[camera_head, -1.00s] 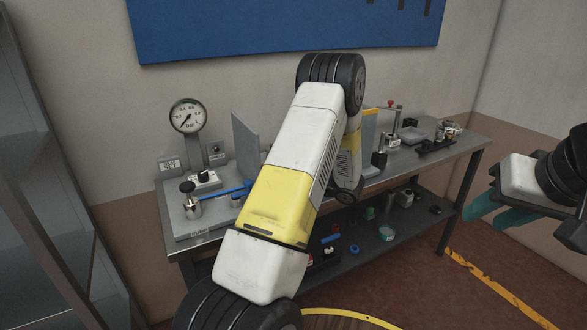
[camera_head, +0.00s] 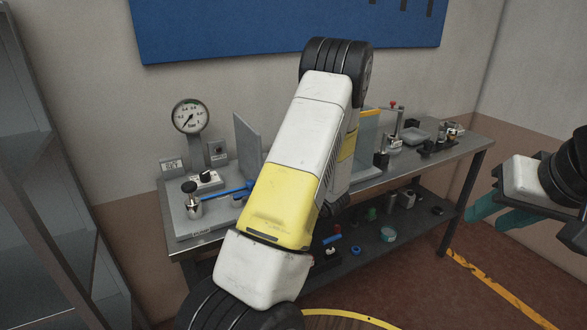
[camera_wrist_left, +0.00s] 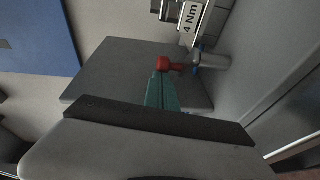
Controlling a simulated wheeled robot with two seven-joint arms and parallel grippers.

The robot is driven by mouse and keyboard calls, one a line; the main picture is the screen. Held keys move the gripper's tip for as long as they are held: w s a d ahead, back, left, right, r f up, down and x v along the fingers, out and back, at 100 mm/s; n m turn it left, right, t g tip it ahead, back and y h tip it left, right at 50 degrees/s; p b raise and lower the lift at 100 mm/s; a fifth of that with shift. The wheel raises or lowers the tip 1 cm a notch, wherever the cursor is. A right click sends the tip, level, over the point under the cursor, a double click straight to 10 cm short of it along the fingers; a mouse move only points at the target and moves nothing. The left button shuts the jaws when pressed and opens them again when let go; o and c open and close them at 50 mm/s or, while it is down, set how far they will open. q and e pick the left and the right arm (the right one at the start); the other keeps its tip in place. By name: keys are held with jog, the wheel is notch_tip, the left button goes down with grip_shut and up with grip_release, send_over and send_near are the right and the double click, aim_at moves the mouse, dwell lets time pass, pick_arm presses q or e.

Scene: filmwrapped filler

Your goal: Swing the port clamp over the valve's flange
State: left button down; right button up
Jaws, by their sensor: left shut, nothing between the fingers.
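In the left wrist view, my left gripper's teal fingers (camera_wrist_left: 160,93) are together with nothing visible between them. Their tips are at a red knob (camera_wrist_left: 165,63); I cannot tell whether they touch it. A short metal cylinder with a blue part (camera_wrist_left: 210,62) lies just right of the knob. I cannot single out the port clamp or the valve's flange with certainty. In the head view, my left arm hides its gripper and the middle of the bench. My right gripper (camera_head: 492,210), with teal fingers, hangs off the bench's right end; its opening is unclear.
The grey bench (camera_head: 460,150) carries a pressure gauge (camera_head: 190,115), a blue lever (camera_head: 235,191) and an upright grey plate (camera_head: 246,145). A red-topped post (camera_head: 393,105) and small fixtures stand at right. A "4 Nm" label (camera_wrist_left: 190,18) shows in the wrist view. Loose parts lie on the lower shelf.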

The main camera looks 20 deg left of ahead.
pick_arm(q)
jog(key=shift+s+a+m+t+h, duration=0.1)
jog(key=shift+a+m+t+h, duration=0.2)
jog(key=shift+m+t, duration=0.3)
jog(key=shift+x, duration=1.15)
jog(key=shift+d+r, duration=0.1)
jog(key=v, duration=0.7)
jog(key=shift+s+d, duration=0.2)
jog(key=shift+d, duration=0.1)
dwell(0.3)
